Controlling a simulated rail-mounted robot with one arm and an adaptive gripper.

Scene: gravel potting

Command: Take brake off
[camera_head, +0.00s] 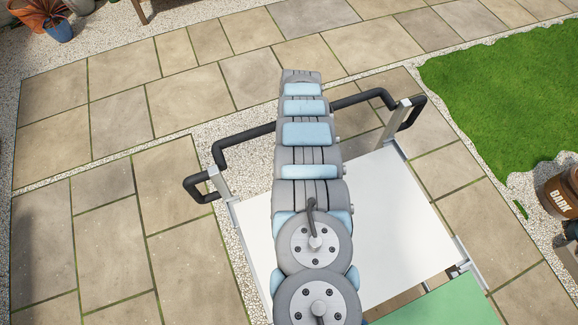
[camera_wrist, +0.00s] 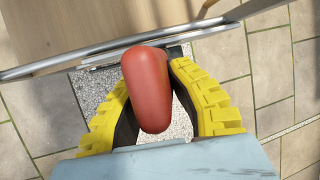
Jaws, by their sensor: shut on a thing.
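A red, rounded brake knob (camera_wrist: 150,92) is in the middle of the wrist view. The yellow ribbed fingers of my gripper (camera_wrist: 152,78) lie on either side of it, shut on it. The knob stands close to a silver metal rail (camera_wrist: 50,68) of the cart; its lower end is hidden. In the head view the white cart top (camera_head: 400,220) has a bent black handle bar (camera_head: 250,133) at its far end. My arm stretches over the cart there, and neither my gripper nor the knob can be seen.
Stone paving (camera_head: 95,205) with pale gravel strips surrounds the cart. A green surface (camera_head: 440,305) lies at the cart's near end. Grass (camera_head: 510,85) is at the right, with a brown tub marked BARK (camera_head: 562,193). Plant pots (camera_head: 58,27) stand at the far left.

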